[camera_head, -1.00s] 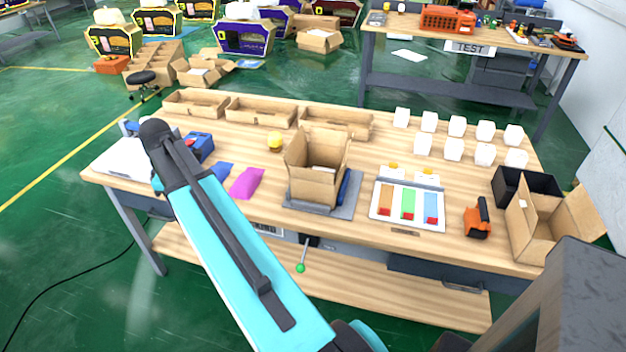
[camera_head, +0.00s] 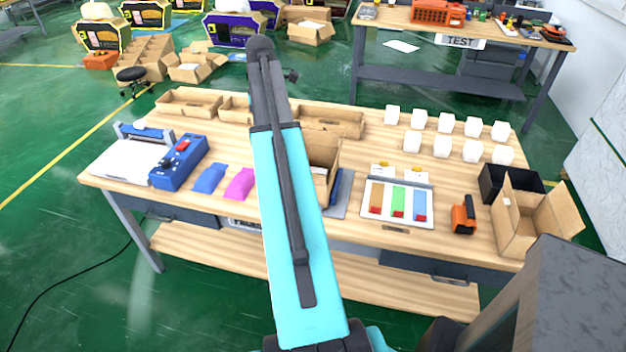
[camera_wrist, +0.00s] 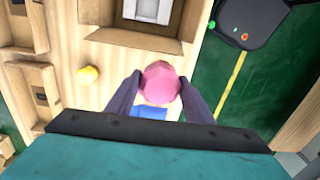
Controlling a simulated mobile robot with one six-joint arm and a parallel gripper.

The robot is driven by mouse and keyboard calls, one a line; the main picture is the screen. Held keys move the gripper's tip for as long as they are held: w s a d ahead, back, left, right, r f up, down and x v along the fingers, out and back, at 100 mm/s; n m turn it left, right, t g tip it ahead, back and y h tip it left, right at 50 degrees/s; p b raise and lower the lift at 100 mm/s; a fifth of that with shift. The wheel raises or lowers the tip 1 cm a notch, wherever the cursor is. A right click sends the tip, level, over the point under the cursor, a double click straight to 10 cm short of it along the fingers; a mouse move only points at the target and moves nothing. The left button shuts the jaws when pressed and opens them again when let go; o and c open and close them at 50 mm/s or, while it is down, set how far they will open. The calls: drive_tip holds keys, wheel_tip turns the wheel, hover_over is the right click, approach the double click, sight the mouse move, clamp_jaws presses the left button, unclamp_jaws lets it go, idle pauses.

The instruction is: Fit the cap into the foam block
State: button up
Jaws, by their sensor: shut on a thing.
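My gripper (camera_wrist: 160,92) is shut on a pink rounded cap (camera_wrist: 160,80) in the wrist view, with a dark finger on each side of it. The cap is above the table and apart from the box. The foam block (camera_wrist: 129,10) is a grey-white piece with a paler square middle, inside an open cardboard box (camera_wrist: 110,35) at the top of the wrist view; its upper part is cut off. In the head view the box (camera_head: 325,150) is partly behind my arm, and I cannot make out my gripper or the cap there.
A yellow round object (camera_wrist: 88,76) lies left of the cap in the wrist view. Cardboard trays (camera_head: 190,102) line the table's back. A blue control box (camera_head: 178,162), blue and magenta pouches (camera_head: 240,183), white cups and a colour-strip board (camera_head: 370,215) stand around.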

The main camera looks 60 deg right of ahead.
drive_tip(key=s+d+m, duration=0.1)
drive_tip(key=s+d, duration=0.6)
drive_tip(key=m, duration=0.1)
hover_over(313, 170)
drive_tip(key=s+a, duration=0.2)
drive_tip(key=a, duration=0.2)
wheel_tip(313, 170, down, 8)
drive_tip(key=shift+s+f+b, duration=0.1)
drive_tip(key=shift+s+b, duration=0.05)
drive_tip(key=shift+b, duration=0.3)
wheel_tip(313, 170, down, 6)
drive_tip(key=p, duration=0.2)
drive_tip(key=shift+f, duration=0.15)
drive_tip(key=shift+f+p, duration=0.5)
drive_tip(key=shift+f, duration=1.35)
drive_tip(key=shift+f, duration=0.35)
